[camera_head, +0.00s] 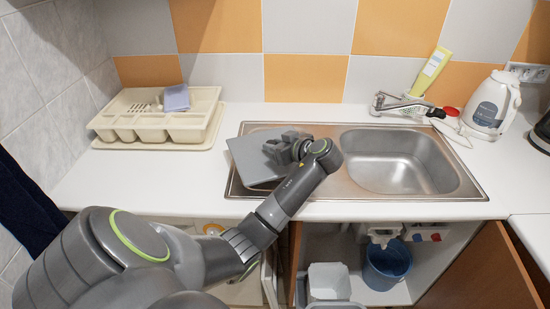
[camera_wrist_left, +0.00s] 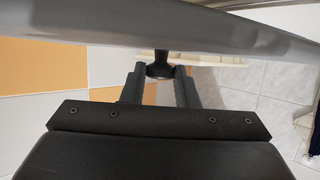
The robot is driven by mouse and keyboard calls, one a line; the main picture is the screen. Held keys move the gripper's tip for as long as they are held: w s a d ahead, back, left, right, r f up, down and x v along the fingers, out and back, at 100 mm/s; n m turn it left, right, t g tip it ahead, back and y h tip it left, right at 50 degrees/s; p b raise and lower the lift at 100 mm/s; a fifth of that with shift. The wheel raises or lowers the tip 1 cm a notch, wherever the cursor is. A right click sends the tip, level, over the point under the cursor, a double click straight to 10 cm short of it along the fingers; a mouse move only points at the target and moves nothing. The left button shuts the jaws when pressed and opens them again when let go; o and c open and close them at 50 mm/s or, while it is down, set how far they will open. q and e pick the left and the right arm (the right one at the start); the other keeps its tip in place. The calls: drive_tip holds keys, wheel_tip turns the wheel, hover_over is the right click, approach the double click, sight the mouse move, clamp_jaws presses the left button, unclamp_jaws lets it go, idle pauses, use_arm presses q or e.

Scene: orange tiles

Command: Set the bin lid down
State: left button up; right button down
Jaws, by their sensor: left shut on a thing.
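The bin lid (camera_head: 252,163) is a flat grey square plate over the drainboard at the left of the sink. I cannot tell whether it touches the drainboard. My left gripper (camera_head: 279,147) is at the lid's upper right part, partly covering it. In the left wrist view, the lid (camera_wrist_left: 215,28) crosses the top as a grey band seen edge-on. There my left gripper (camera_wrist_left: 160,72) has its fingers shut on the lid's dark knob (camera_wrist_left: 160,64). My right gripper is in neither view.
The steel sink (camera_head: 398,160) has an empty basin right of the lid. A dish rack (camera_head: 158,117) stands left. The tap (camera_head: 402,106), a yellow bottle (camera_head: 431,72) and a kettle (camera_head: 492,105) are at the back right. Below, the open cupboard holds a white bin (camera_head: 328,280) and blue bucket (camera_head: 387,267).

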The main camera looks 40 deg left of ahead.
use_arm(q)
wheel_tip(320, 180, down, 5)
drive_tip(key=shift+f+p, duration=0.15)
drive_tip(key=shift+p, duration=0.2)
drive_tip(key=o, duration=1.1)
drive_tip(key=shift+c, duration=0.2)
drive_tip(key=b+v, duration=0.2)
drive_tip(key=v, duration=0.8)
drive_tip(key=shift+d, duration=0.4)
drive_tip(key=shift+s+d+r, duration=0.15)
drive_tip(key=shift+d+r, duration=0.25)
drive_tip(key=shift+d, duration=0.15)
drive_tip(key=shift+f, duration=0.1)
